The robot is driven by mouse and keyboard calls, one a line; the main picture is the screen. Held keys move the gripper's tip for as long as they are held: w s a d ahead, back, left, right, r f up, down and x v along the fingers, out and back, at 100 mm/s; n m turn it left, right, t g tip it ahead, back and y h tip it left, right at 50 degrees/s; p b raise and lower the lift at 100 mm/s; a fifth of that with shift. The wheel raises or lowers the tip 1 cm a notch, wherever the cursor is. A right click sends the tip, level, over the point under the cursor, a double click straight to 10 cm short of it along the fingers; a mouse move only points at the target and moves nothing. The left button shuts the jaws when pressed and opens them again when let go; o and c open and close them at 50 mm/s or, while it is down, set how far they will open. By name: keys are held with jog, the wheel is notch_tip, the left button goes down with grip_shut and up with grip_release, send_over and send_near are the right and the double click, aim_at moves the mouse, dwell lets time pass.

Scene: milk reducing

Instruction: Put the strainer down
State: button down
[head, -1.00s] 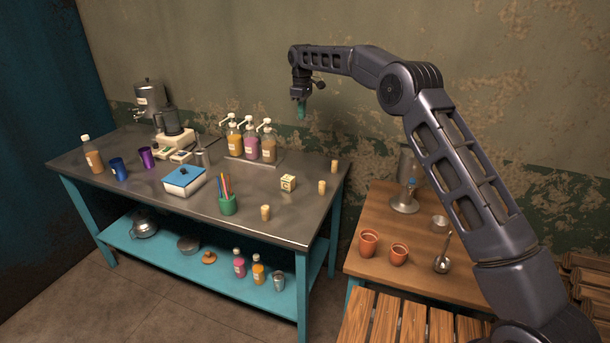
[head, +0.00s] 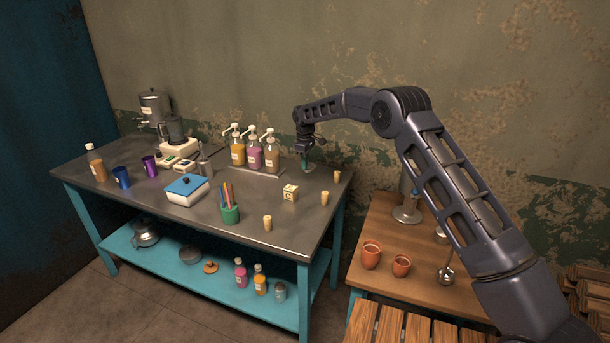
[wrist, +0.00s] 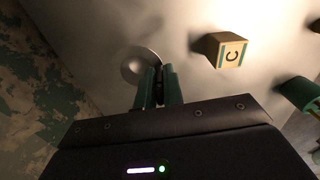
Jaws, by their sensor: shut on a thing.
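The strainer (wrist: 133,67) shows in the wrist view as a round, pale metal shape just beyond my fingertips. My gripper (wrist: 158,88) has green fingers shut on its dark handle, which is partly hidden between them. In the head view my gripper (head: 304,161) points down at the back right of the grey metal table (head: 255,215), to the right of the pump bottles. The strainer is too small there to make out clearly. I cannot tell whether it touches the tabletop.
A cube marked C (head: 290,192) stands in front of my gripper, with a cork-like piece (head: 337,176) to its right. Several pump bottles (head: 254,155) stand to the left. The wall is close behind. Bare tabletop lies around the cube.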

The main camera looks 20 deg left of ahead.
jog(key=shift+f, duration=2.8)
jog(key=c, duration=1.5)
grip_release()
jog(key=shift+f, duration=0.15)
notch_tip(320, 180, up, 12)
jog(key=shift+r, duration=0.2)
